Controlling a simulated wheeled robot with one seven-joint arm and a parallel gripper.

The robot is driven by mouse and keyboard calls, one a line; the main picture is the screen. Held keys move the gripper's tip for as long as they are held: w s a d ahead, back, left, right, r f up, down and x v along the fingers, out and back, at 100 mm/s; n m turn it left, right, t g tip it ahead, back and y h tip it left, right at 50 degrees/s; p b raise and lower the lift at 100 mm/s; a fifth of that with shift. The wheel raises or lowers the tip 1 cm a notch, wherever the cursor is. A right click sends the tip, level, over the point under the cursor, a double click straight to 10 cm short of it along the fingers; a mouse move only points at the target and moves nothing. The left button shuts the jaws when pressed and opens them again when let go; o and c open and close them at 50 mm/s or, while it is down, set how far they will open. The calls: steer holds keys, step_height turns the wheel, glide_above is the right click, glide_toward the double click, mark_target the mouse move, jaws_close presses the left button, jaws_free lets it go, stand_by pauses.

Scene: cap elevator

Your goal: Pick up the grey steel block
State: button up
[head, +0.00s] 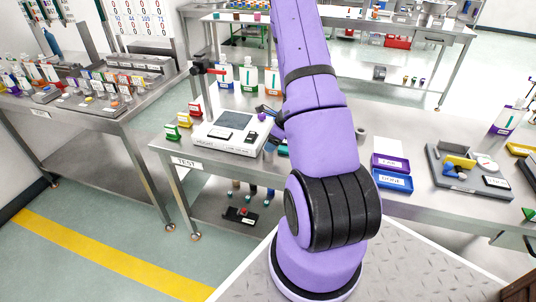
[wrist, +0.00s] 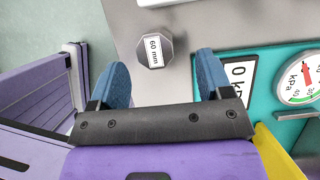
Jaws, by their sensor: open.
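In that picture the block lies between and slightly beyond the fingertips, and no contact shows. I cannot tell the height gap. In the head view my gripper is partly hidden behind my purple arm, beside the white device (head: 222,134) on the table marked "TEST". I cannot make out the block there.
A teal panel with a dial gauge (wrist: 302,76) and a number display (wrist: 240,72) sits right of the block. Small coloured boxes (head: 184,120) stand left of the device, and bottles (head: 249,76) behind. Purple and blue bins (head: 391,181) and a grey tray (head: 447,187) lie to the right.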

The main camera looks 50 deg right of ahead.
steer(key=shift+a+x, duration=0.2)
steer(key=shift+x, duration=2.95)
steer(key=shift+s, duration=0.15)
steer(key=shift+c, duration=0.4)
jaws_close()
steer(key=shift+r, duration=5.05)
